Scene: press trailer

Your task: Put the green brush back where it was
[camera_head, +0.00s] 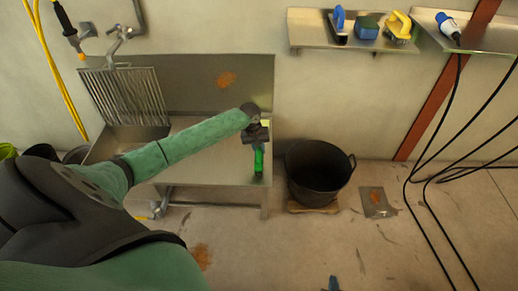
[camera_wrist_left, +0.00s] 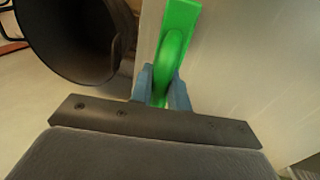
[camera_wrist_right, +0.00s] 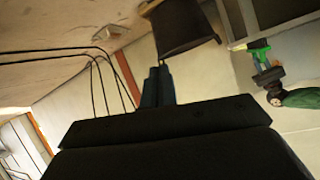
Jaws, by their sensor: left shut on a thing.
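The green brush (camera_head: 259,160) is in my left gripper (camera_head: 258,145), at the right end of the steel sink bench (camera_head: 215,170). In the left wrist view the brush (camera_wrist_left: 179,25) points up and away, with its handle between the blue fingers of the gripper (camera_wrist_left: 162,88). A grey steel surface lies behind it; I cannot tell whether the brush touches it. The right wrist view shows the brush (camera_wrist_right: 260,51) too. My right gripper (camera_wrist_right: 157,75) has its fingers together and holds nothing. Its blue tips (camera_head: 333,284) show at the bottom of the head view.
A black bucket (camera_head: 319,172) stands just right of the bench. A wall shelf (camera_head: 340,42) holds a blue-handled brush (camera_head: 339,24), a blue-green block (camera_head: 368,27) and a yellow-handled brush (camera_head: 399,27). Black cables (camera_head: 432,190) hang at the right. A draining rack (camera_head: 125,97) is at the left.

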